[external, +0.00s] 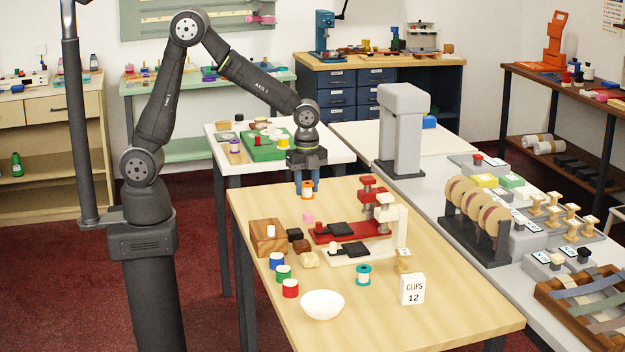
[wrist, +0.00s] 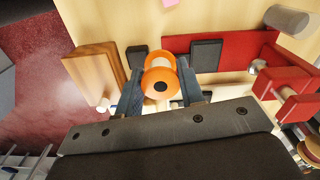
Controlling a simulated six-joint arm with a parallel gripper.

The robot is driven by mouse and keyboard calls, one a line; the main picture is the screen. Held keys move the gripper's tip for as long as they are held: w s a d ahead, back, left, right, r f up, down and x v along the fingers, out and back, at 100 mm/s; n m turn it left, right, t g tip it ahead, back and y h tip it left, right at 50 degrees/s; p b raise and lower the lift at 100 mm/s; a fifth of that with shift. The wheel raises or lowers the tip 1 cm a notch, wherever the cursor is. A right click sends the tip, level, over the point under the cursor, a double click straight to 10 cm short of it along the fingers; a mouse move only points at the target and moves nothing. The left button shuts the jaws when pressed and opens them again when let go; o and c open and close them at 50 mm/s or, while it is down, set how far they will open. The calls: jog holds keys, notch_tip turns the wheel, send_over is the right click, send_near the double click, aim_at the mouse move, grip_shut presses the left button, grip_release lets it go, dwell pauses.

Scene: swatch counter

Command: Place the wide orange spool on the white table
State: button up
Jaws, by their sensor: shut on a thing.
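My gripper (external: 307,184) is shut on the wide orange spool (external: 307,195), which hangs between the fingertips above the far part of the wooden table. The spool also shows in the wrist view (wrist: 158,88), orange-flanged with a dark centre hole and a pale band, between my two fingers (wrist: 160,92). The white table (external: 232,175) stands behind the wooden table, to the left of my gripper in the external view.
The wooden table (external: 450,300) holds a wooden block (external: 266,240), red and white presses (external: 350,232), several small spools, a white bowl (external: 322,304) and a clips card (external: 412,289). A grey post-like device (external: 401,130) stands on the counter to the right. The white table's front edge is bare.

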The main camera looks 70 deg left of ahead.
jog(key=w+a+f+n, duration=0.2)
jog(key=a+n, duration=0.2)
jog(key=n, duration=0.1)
jog(key=w+a+f+n, duration=0.3)
jog(key=a+n, duration=0.1)
jog(key=n, duration=0.1)
jog(key=w+a+f+n, duration=0.2)
jog(key=a+n, duration=0.2)
jog(key=shift+w+a+f+n, duration=0.1)
jog(key=shift+w+f+n, duration=0.15)
jog(key=shift+f+n, duration=0.15)
jog(key=shift+w+a+f+n, duration=0.2)
jog(key=shift+a+f+n, duration=0.15)
jog(key=shift+a+n, duration=0.3)
jog(key=shift+d, duration=0.1)
